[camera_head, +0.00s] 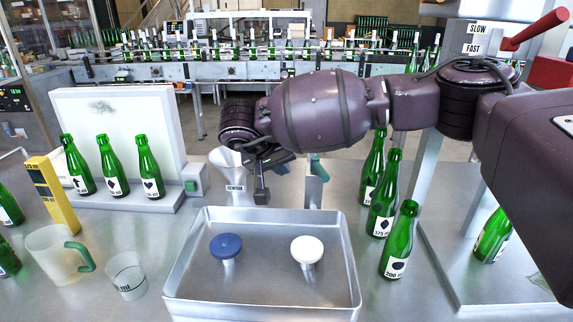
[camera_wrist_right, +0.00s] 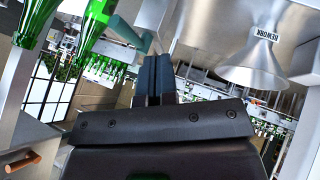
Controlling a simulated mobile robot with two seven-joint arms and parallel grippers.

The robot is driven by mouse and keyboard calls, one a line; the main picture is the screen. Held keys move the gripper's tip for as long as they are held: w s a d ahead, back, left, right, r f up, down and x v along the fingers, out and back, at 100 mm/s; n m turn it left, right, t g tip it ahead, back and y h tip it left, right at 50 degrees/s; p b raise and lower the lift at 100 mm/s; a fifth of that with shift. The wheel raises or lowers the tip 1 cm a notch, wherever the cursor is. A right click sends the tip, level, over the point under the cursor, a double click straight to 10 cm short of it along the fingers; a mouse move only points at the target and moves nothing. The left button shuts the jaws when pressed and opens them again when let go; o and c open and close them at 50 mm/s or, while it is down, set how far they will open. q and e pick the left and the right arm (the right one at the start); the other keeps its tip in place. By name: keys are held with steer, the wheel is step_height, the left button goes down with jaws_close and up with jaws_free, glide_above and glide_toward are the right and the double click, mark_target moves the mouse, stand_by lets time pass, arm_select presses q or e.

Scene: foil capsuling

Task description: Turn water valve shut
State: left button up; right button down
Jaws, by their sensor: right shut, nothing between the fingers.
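A teal lever (camera_head: 318,167) shows just right of my right gripper, by a metal post behind the tray; it looks like the water valve's handle, but its body is mostly hidden by my right arm. In the right wrist view the teal lever (camera_wrist_right: 132,34) lies slanted just beyond and left of the fingertips; whether they touch cannot be told. My right gripper (camera_head: 261,196) is shut and empty, pointing down behind the tray's back edge. Its two dark fingers (camera_wrist_right: 154,75) are together in the wrist view. My left gripper is not in view.
A metal tray (camera_head: 262,285) holds a blue-topped piece (camera_head: 226,247) and a white-topped piece (camera_head: 307,251). A funnel marked REWORK (camera_head: 230,166) stands close left of my gripper. Green bottles (camera_head: 397,240) stand right. A jug (camera_head: 57,254) and cup (camera_head: 126,276) stand left.

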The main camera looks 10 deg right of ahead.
mark_target(319, 172)
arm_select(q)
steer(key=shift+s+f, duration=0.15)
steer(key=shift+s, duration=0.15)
arm_select(e)
steer(key=w+d+f, duration=0.3)
steer(key=d+f, duration=0.2)
steer(key=d, duration=0.3)
steer(key=shift+f, duration=0.1)
